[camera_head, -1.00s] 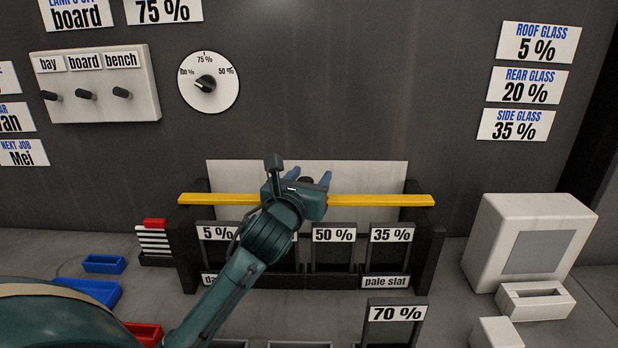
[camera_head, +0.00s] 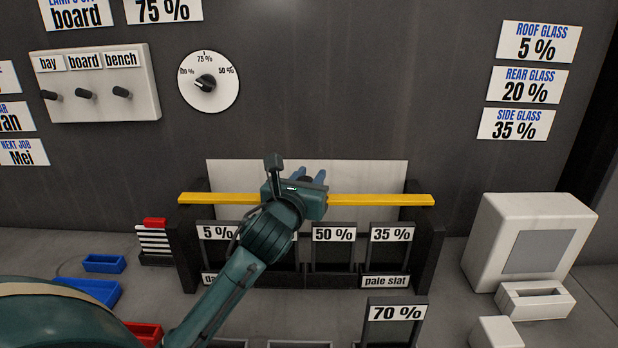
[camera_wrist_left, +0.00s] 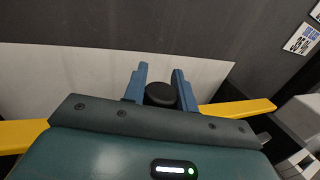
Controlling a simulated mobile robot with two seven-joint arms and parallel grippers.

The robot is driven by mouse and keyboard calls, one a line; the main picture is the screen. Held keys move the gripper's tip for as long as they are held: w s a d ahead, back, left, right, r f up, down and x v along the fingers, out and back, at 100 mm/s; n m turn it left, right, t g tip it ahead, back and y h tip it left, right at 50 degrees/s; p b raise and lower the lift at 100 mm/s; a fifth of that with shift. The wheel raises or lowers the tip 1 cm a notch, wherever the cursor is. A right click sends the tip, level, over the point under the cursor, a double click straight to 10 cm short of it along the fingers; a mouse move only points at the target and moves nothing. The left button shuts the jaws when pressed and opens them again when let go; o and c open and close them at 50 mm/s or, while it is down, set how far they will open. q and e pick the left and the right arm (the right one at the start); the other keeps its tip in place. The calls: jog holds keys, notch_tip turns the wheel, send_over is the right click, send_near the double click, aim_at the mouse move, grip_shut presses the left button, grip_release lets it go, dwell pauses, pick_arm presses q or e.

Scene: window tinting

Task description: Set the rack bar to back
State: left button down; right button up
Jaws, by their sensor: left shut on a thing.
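The yellow rack bar (camera_head: 380,200) runs level across the top of the dark rack (camera_head: 428,250), in front of a white backing panel (camera_head: 365,176). My left gripper (camera_head: 308,178) is at the middle of the bar and hides that part of it. In the left wrist view its two blue fingers (camera_wrist_left: 160,88) are on either side of a round black knob (camera_wrist_left: 160,94), shut on it. The bar (camera_wrist_left: 237,109) shows to both sides of the gripper there. My right gripper is not in view.
Panels labelled 5 % (camera_head: 216,233), 50 % (camera_head: 333,235) and 35 % (camera_head: 393,235) stand in the rack. A 70 % panel (camera_head: 395,314) stands in front. A white machine (camera_head: 490,235) is at right. Blue trays (camera_head: 104,264) and a red tray (camera_head: 146,332) are at left.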

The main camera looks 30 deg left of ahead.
pick_arm(q)
jog(key=shift+w+a+r+p, duration=0.1)
jog(key=shift+w+a+p, duration=0.15)
jog(key=shift+w+a, duration=0.25)
jog(key=shift+w+a+f+p, duration=0.1)
jog(key=shift+w+a+p, duration=0.15)
jog(key=shift+w, duration=0.4)
jog(key=shift+w+a+r+p, duration=0.1)
jog(key=shift+w+a+p, duration=0.15)
jog(key=shift+w+a, duration=0.25)
jog(key=shift+w+d, duration=0.1)
jog(key=c, duration=1.2)
grip_release()
jog(key=shift+w, duration=0.15)
jog(key=shift+o, duration=0.4)
jog(key=b+v, duration=0.1)
jog(key=v, duration=1.2)
